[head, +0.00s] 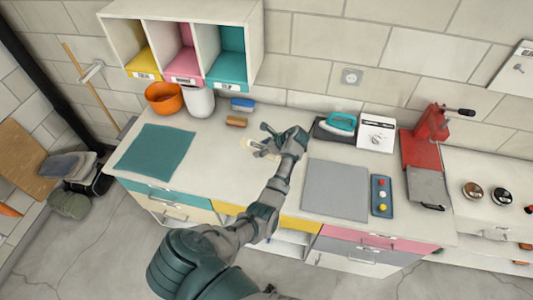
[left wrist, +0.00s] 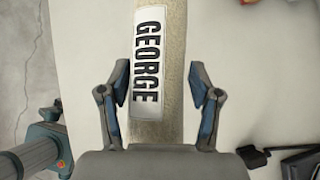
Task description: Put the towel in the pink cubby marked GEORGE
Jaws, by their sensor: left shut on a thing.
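The towel (left wrist: 174,50) is a beige, rolled cloth with a white band printed GEORGE, seen large in the left wrist view. My left gripper (left wrist: 159,85) is shut on it, with a finger on each side. In the head view my left gripper (head: 264,144) is low over the middle of the counter, and only a small pale part of the towel (head: 247,145) shows beside it. The pink cubby (head: 184,68) is the middle of three in the wall unit, up and left of the gripper. Its label is too small to read. My right gripper is not visible.
A yellow cubby (head: 146,62) and a teal cubby (head: 229,68) flank the pink one. An orange pot (head: 163,98) and white canister (head: 199,102) stand below them. A blue-white brush (head: 242,104) and a brown block (head: 236,121) lie nearby. A teal mat (head: 155,150) lies left.

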